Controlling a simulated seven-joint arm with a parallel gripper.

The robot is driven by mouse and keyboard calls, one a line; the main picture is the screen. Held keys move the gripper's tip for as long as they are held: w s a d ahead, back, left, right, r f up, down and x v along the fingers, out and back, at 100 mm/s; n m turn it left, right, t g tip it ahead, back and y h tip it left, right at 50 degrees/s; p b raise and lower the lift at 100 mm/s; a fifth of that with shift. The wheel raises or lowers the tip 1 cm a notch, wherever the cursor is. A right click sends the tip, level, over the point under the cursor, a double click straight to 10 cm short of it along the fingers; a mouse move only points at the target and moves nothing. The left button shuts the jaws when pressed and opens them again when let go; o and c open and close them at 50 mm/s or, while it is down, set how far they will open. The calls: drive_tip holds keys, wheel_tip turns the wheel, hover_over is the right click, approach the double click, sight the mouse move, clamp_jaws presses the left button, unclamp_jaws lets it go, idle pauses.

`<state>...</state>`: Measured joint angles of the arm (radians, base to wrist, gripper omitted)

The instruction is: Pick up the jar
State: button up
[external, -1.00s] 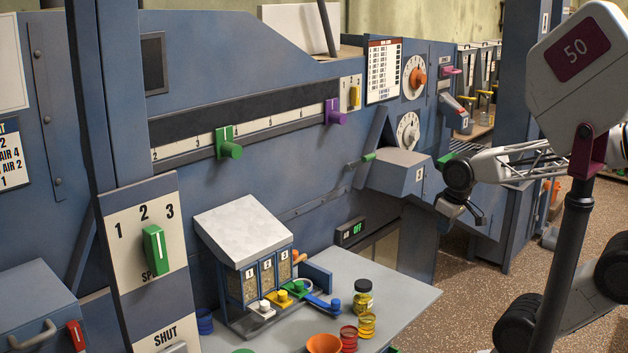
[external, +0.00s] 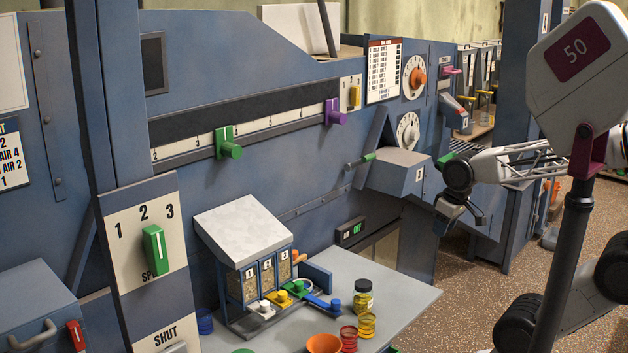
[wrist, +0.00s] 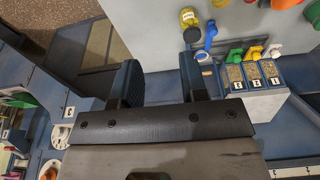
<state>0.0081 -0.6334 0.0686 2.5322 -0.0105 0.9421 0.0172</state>
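My gripper (external: 464,219) hangs in the air to the right of the table, higher than the jar. In the wrist view my gripper (wrist: 160,66) has its two dark fingers spread apart with nothing between them.
The grey table (external: 408,292) also holds yellow rings (external: 367,325), red rings (external: 348,338), an orange bowl (external: 324,344) and a dispenser (external: 246,240) with coloured levers. A blue box (external: 397,174) juts from the machine wall left of my gripper. The table's right corner is clear.

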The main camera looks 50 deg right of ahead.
drive_tip(key=o, duration=0.9)
drive_tip(key=w+a+f+m+g+y, duration=0.1)
drive_tip(key=w+a+f+m+y, duration=0.25)
drive_tip(key=f+m, duration=0.25)
drive_tip(key=w+a+f+m+y, duration=0.2)
drive_tip(key=w+f+m+y, duration=0.3)
drive_tip(key=f+m, duration=0.1)
drive_tip(key=w+d+f+m+t, duration=0.1)
drive_tip(key=w+f+m+t, duration=0.1)
drive_tip(key=w+f+m, duration=0.1)
drive_tip(key=w+d+f+m+t+y, duration=0.1)
drive_tip(key=w+d+f+m+t, duration=0.1)
drive_tip(key=f+m, duration=0.2)
drive_tip(key=w+d+f+m+t+y, duration=0.1)
drive_tip(key=w+f+m+t, duration=0.1)
drive_tip(key=m, duration=0.4)
drive_tip(key=shift+w+d+f+t+y, duration=0.2)
drive_tip(key=shift+w+f+t+y, duration=0.1)
drive_tip(key=shift+w+f, duration=0.5)
